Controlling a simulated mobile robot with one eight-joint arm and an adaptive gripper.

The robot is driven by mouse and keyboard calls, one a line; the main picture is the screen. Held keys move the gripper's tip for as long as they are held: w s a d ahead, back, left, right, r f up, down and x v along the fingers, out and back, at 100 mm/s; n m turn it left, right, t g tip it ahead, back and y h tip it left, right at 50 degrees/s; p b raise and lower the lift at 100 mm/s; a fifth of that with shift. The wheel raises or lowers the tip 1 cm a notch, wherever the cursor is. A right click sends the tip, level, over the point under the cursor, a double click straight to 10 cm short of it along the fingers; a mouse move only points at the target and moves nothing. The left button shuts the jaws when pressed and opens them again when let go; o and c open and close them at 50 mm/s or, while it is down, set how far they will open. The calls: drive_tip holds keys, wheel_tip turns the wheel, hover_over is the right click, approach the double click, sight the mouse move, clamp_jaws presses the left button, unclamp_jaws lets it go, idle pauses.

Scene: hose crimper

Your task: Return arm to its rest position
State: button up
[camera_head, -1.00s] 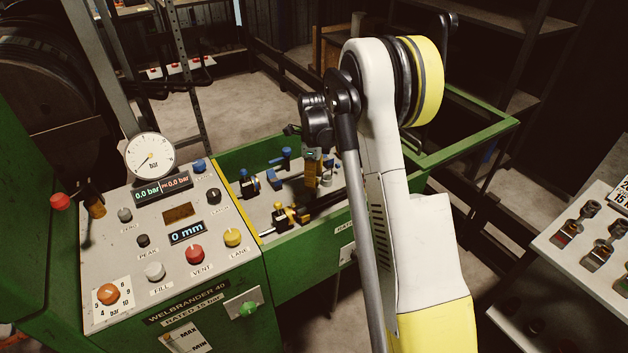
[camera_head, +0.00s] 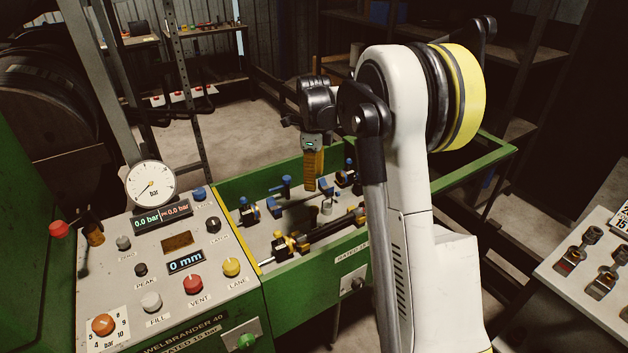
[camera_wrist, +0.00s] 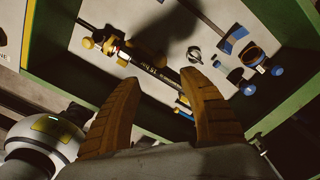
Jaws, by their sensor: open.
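My gripper (camera_head: 311,172) hangs over the green-sided machine bed, with its yellow fingers pointing down. In the wrist view my gripper (camera_wrist: 160,92) shows two orange-brown fingers spread apart with nothing between them. A dark hose assembly (camera_head: 330,230) with yellow-marked fittings lies in the bed, below and apart from the fingers. In the wrist view the same hose assembly (camera_wrist: 152,68) lies beyond the fingertips. My arm's white and yellow links fill the right middle of the head view.
The control panel (camera_head: 150,260) with a round gauge (camera_head: 151,185) stands left of the bed; its displays read 0.0 bar and 0 mm. Blue-knobbed clamps (camera_head: 286,182) stand up from the bed. A light table (camera_head: 560,250) with metal fittings is at right. Dark shelving stands behind.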

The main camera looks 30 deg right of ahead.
drive_tip(key=s+a+r+n+t, duration=0.4)
drive_tip(key=s+a+r+n, duration=0.7)
drive_tip(key=s+a+n, duration=0.15)
drive_tip(key=s+a+f+n+t, duration=0.1)
drive_tip(key=s+a+n, duration=0.1)
drive_tip(key=s+n, duration=0.5)
drive_tip(key=s+a+f+n+t, duration=0.2)
drive_tip(key=s+a+n, duration=0.1)
drive_tip(key=s+n, duration=0.4)
drive_tip(key=shift+s+a+f, duration=0.3)
drive_tip(key=shift+s+a, duration=0.05)
drive_tip(key=shift+s, duration=0.05)
